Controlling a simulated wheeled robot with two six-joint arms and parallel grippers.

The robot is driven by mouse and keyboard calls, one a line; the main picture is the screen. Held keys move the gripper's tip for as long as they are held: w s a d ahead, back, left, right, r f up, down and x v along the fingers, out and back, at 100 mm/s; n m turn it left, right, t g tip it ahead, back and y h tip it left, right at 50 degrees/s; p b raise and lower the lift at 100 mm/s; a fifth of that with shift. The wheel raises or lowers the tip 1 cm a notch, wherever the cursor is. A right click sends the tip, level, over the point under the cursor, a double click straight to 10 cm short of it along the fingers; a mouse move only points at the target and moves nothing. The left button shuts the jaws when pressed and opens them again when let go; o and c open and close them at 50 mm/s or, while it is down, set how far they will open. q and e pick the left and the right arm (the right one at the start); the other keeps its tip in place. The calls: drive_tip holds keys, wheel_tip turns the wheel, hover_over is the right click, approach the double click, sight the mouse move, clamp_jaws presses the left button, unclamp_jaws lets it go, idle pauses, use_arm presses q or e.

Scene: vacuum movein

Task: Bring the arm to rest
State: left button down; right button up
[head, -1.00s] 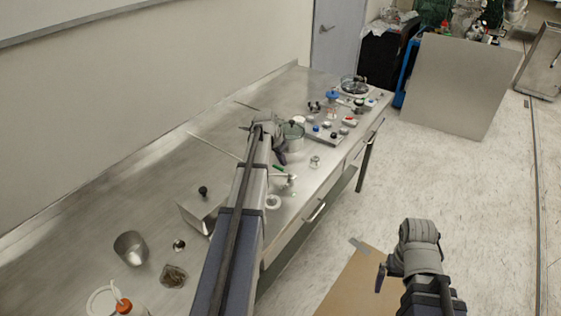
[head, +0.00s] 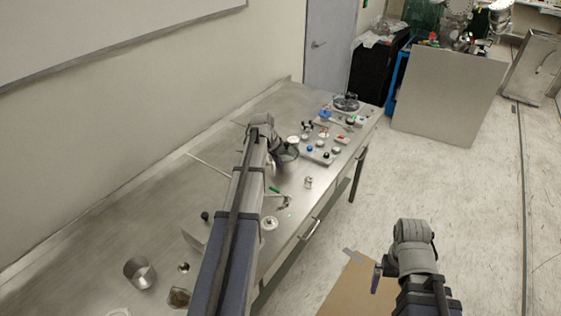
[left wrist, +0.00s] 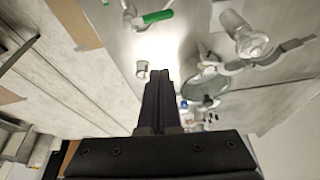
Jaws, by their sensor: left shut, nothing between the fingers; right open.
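My left arm reaches out over the steel bench (head: 110,240) from the bottom of the head view. Its gripper (head: 284,158) hangs past the wrist near small glassware, partly hidden by my arm. In the left wrist view the left gripper's fingers (left wrist: 161,76) are closed together, with nothing between them. My right gripper (head: 377,279) is over the floor right of the bench, beside a brown board. It is open, though only a small dark part of it shows.
A green-handled stopcock (head: 275,190), a small glass piece (head: 308,182) and a metal cup (head: 139,272) are nearer. A brown board (head: 345,288) lies below my right arm.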

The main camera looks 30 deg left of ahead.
use_arm(q)
drive_tip(key=shift+p+v, duration=0.3)
drive_tip(key=shift+v, duration=0.5)
use_arm(e)
drive_tip(key=shift+r, duration=0.7)
use_arm(q)
drive_tip(key=shift+d, duration=0.15)
drive_tip(key=s+d+f+g+b, duration=0.15)
drive_tip(key=s+d, duration=0.35)
drive_tip(key=d, duration=0.5)
drive_tip(key=s+d+f+m+g+b, duration=0.15)
drive_tip(key=s+d, duration=0.35)
drive_tip(key=d, duration=0.5)
drive_tip(key=s+d+f+b, duration=0.1)
drive_tip(key=s+d+f, duration=0.1)
drive_tip(key=s+d, duration=0.5)
drive_tip(key=s+d+g+y, duration=0.1)
drive_tip(key=s+d+y, duration=0.1)
drive_tip(key=s+d, duration=0.6)
drive_tip(key=shift+s+d+f+b, duration=0.4)
drive_tip(key=shift+d+f, duration=0.1)
drive_tip(key=shift+d, duration=0.25)
use_arm(e)
wheel_tip(320, 180, down, 5)
drive_tip(key=shift+r, duration=0.1)
